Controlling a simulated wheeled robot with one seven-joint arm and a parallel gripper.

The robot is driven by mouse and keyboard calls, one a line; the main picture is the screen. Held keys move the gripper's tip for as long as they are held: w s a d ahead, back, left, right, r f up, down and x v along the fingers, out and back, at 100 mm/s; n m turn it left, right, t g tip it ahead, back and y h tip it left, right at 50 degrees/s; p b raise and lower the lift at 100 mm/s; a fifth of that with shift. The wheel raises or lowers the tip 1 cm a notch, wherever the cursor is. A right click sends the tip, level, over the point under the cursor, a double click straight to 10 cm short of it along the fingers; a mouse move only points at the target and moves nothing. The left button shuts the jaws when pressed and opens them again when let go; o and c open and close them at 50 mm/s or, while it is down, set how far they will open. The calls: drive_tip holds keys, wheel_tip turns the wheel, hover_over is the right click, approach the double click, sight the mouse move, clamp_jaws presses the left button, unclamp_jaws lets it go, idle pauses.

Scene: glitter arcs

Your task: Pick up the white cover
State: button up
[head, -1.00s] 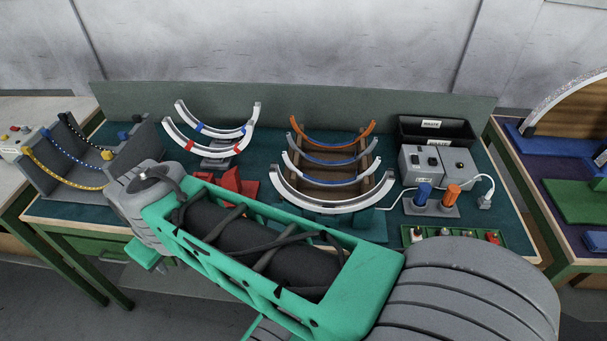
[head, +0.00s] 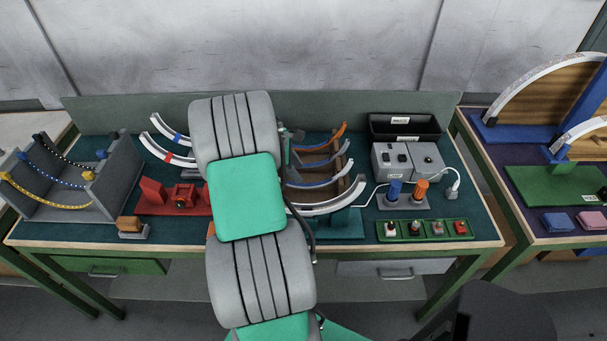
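Several curved arcs stand in a wooden rack (head: 353,181) at the table's middle: an orange arc (head: 335,136), grey-blue ones, and a white arc (head: 335,208) at the front. Two more white arcs with a red band (head: 166,156) and a blue band (head: 176,134) stand further left. I cannot tell which white piece is the cover. My arm hides the left part of the rack and the right ends of the left arcs. Only a small part of my gripper (head: 291,136) seems to show beyond the arm, by the rack's back left; its fingers and any hold are hidden.
A red fixture (head: 181,197) and a grey stand with chains (head: 104,187) are at left. A grey switch box (head: 408,163), black bin (head: 405,128), blue and orange plugs and a green tray (head: 425,230) are at right. Another table stands further right.

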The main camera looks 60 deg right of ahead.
sight(305, 185)
drive_tip(key=x, duration=0.2)
drive_tip(key=p+x, duration=0.1)
drive_tip(key=x, duration=0.4)
drive_tip(key=shift+w+a+f+p, duration=0.15)
drive_tip(key=shift+w+f+p, duration=0.1)
drive_tip(key=shift+w+p, duration=0.1)
clamp_jaws()
